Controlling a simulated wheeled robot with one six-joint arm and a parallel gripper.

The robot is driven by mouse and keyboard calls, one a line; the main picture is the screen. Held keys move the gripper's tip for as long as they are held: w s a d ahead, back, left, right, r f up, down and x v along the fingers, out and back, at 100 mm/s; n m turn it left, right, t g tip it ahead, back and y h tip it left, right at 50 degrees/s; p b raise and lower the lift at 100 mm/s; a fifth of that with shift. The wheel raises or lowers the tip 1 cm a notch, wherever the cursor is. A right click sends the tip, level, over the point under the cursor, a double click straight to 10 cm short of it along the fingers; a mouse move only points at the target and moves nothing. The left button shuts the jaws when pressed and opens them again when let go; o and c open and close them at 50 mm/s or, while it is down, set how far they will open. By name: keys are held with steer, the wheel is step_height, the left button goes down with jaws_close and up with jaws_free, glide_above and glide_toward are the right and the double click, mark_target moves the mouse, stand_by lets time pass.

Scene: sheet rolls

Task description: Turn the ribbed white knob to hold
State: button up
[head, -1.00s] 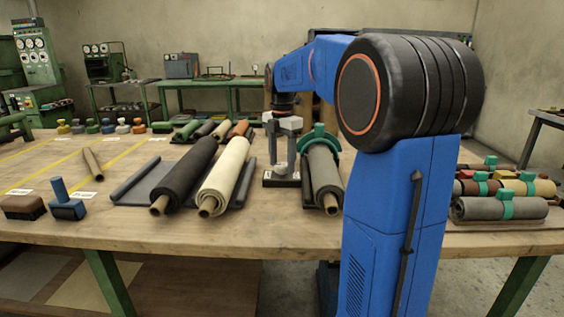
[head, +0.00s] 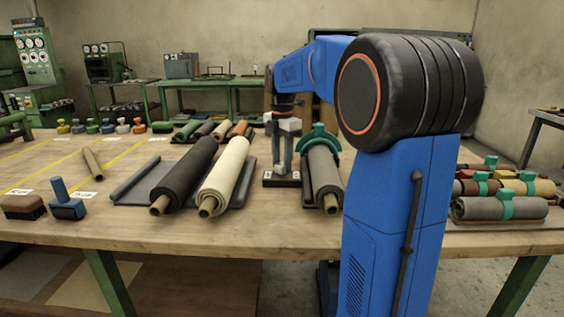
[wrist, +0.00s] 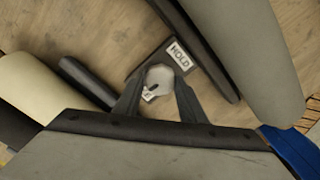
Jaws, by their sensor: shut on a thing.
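The white knob (wrist: 159,74) sits between the fingertips of my gripper (wrist: 158,84) in the wrist view. My gripper is shut on it. The knob stands on a dark base plate (wrist: 143,66) with a white label reading HOLD (wrist: 180,53) to its upper right. A second label (wrist: 149,92) is partly covered by the knob and fingers, and I cannot read it. In the head view my gripper (head: 282,165) points straight down onto the dark base (head: 271,181); the knob is hidden there by the fingers.
A cream roll (head: 226,172) and a black roll (head: 186,170) lie left of the base. A grey roll (head: 324,174) with a green clamp (head: 319,136) lies close on its right. A blue-handled tool (head: 66,203) stands at the left on the wooden table (head: 120,225).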

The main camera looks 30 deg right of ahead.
steer(key=m, duration=0.8)
steer(key=shift+m, duration=0.3)
steer(key=m, duration=0.4)
steer(key=shift+m, duration=0.3)
steer(key=m, duration=1.3)
steer(key=shift+m, duration=0.3)
steer(key=m, duration=0.4)
steer(key=shift+m, duration=2.1)
